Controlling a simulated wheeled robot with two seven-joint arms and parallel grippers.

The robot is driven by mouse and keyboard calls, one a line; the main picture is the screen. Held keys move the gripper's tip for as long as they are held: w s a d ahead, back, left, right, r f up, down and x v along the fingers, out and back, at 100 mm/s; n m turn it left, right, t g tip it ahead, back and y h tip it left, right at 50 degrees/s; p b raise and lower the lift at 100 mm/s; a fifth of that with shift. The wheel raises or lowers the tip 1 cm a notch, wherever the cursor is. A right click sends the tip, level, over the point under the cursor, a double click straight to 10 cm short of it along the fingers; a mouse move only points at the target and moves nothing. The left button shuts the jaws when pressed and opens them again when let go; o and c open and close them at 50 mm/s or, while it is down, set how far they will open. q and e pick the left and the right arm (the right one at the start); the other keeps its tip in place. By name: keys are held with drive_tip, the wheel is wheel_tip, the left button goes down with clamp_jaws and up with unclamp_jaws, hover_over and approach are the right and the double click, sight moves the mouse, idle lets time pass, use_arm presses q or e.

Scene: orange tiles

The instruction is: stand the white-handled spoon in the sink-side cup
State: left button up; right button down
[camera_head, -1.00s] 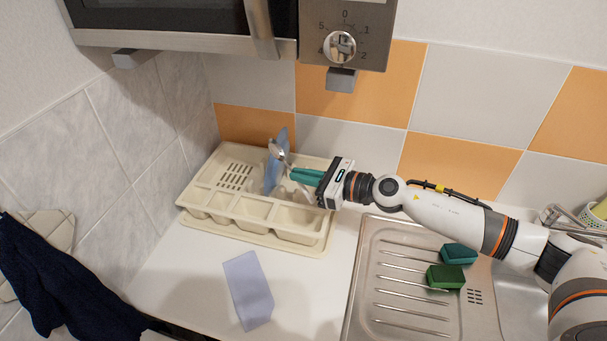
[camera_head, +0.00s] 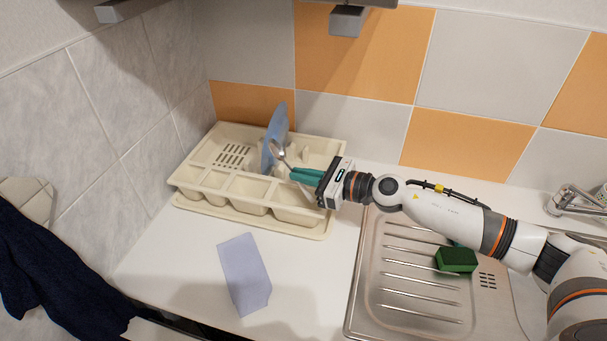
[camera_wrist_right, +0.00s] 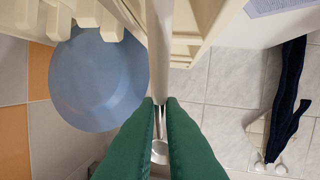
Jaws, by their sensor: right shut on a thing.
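My right gripper (camera_head: 296,174) has green fingers and reaches over the cream dish rack from the right. It is shut on the white-handled spoon (camera_head: 278,149), whose metal bowl shows beyond the fingertips in the head view. In the right wrist view, the spoon's pale handle (camera_wrist_right: 160,45) runs up from between the fingertips (camera_wrist_right: 160,104), and its metal bowl (camera_wrist_right: 160,152) shows between the green fingers. No cup can be made out clearly; only a sliver of something shows at the right edge near the tap. My left gripper is not in view.
The dish rack (camera_head: 215,202) holds a blue plate (camera_head: 275,130) standing on edge right by the spoon. A lilac cloth-like piece (camera_head: 244,272) lies on the white counter. A green sponge (camera_head: 456,259) lies on the metal sink drainer (camera_head: 385,305). The tap (camera_head: 572,203) is at right.

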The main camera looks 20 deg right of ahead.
sight(304, 191)
drive_tip(key=shift+f+b, duration=1.9)
drive_tip(key=shift+f, duration=0.45)
drive_tip(key=c, duration=1.5)
unclamp_jaws()
drive_tip(key=shift+d, duration=0.1)
